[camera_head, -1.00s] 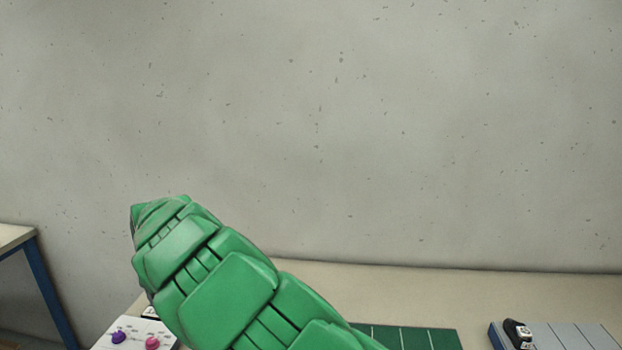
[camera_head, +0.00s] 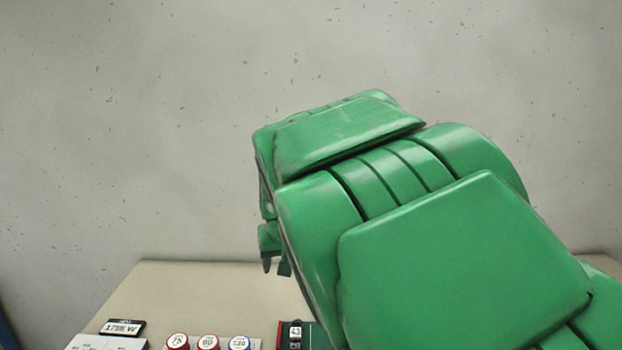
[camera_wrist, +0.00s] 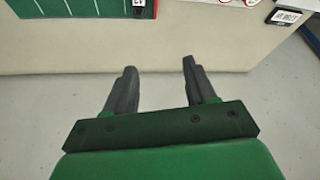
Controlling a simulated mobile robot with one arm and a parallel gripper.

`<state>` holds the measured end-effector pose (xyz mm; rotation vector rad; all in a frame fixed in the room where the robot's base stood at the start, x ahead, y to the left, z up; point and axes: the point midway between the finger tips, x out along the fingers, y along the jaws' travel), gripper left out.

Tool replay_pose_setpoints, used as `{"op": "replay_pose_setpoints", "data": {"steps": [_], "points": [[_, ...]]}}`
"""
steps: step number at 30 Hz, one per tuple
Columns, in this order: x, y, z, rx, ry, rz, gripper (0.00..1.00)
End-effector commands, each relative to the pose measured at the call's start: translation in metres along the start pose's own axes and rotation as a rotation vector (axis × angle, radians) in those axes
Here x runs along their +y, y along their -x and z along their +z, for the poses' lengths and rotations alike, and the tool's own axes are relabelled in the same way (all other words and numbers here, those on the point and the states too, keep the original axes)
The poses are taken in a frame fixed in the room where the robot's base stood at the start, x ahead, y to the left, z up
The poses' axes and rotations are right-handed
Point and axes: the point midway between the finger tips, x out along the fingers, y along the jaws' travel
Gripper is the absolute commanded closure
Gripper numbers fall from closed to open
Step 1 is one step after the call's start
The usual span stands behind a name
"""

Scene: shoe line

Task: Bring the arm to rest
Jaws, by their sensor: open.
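My gripper (camera_wrist: 158,82) is open and empty in the wrist view, its two dark fingers apart. Pale floor shows between and around the fingers, with the table edge just beyond the tips. In the head view my green arm fills the middle and right, and the gripper's dark finger ends (camera_head: 276,267) show small at its lower left. The arm hides much of the table in the head view.

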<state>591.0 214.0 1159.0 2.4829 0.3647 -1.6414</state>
Motion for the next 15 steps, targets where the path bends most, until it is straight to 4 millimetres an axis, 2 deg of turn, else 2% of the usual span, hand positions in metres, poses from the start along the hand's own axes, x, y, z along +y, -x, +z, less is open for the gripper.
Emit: {"op": "replay_pose_setpoints", "data": {"steps": [1, 6, 15], "points": [[0.011, 0.007, 0.011, -0.003, -0.033, -0.002, 0.45], [0.04, 0.026, 0.049, -0.018, -0.14, -0.011, 0.45], [0.067, 0.05, 0.12, -0.045, -0.289, -0.045, 0.45]]}}
